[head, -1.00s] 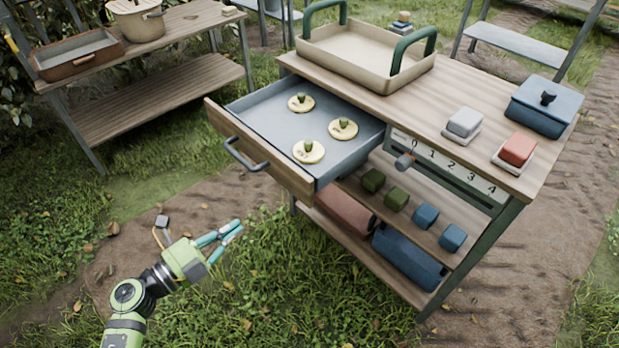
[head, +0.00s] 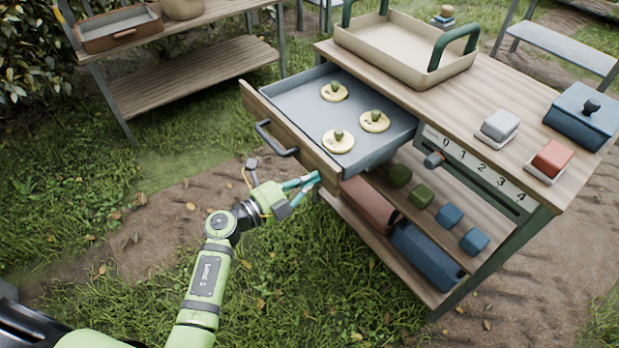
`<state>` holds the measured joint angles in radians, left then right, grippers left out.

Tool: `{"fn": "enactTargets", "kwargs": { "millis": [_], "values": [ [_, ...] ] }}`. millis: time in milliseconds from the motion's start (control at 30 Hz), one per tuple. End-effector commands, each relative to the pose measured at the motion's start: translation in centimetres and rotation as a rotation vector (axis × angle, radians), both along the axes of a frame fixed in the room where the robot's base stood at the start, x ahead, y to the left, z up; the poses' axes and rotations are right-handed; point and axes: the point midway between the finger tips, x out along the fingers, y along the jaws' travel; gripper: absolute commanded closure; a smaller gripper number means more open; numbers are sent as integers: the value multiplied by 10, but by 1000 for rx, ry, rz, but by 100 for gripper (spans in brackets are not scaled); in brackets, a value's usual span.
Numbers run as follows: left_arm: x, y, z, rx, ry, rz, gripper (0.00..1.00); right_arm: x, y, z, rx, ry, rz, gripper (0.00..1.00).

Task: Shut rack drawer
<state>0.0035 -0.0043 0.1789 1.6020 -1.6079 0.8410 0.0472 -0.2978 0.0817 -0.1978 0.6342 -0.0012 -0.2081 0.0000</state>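The rack drawer (head: 262,104) is pulled well out of the wooden rack (head: 490,85), toward the left. It has a wooden front, a dark bar handle (head: 272,138) and a grey-blue inside. Three round cream pieces with green knobs (head: 338,141) lie in it. My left gripper (head: 302,187) is below the drawer front's near end, with its teal fingers close together in the picture. Whether the fingertips touch the drawer is unclear. Nothing shows between them, and a small gap seems to remain. My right gripper is not in view.
A cream tray with green handles (head: 352,44), a white block (head: 499,124), a red block (head: 553,158) and a blue lidded box (head: 583,115) stand on the rack top. A numbered slider strip (head: 478,168) runs below. Grass lies open around my arm.

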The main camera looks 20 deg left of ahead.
Motion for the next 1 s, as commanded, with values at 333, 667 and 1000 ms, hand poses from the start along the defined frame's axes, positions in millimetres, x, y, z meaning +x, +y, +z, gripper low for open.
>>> {"fn": "enactTargets", "kwargs": {
  "millis": [333, 667, 1000],
  "values": [
    [2, -2, 0, -1, -1, 0, 100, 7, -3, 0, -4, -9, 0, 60],
    [17, -13, 0, 1, -2, -2, 100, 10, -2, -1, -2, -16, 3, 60],
    [80, -62, -2, 2, -4, -4, 100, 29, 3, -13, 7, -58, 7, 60]
  ]
}}
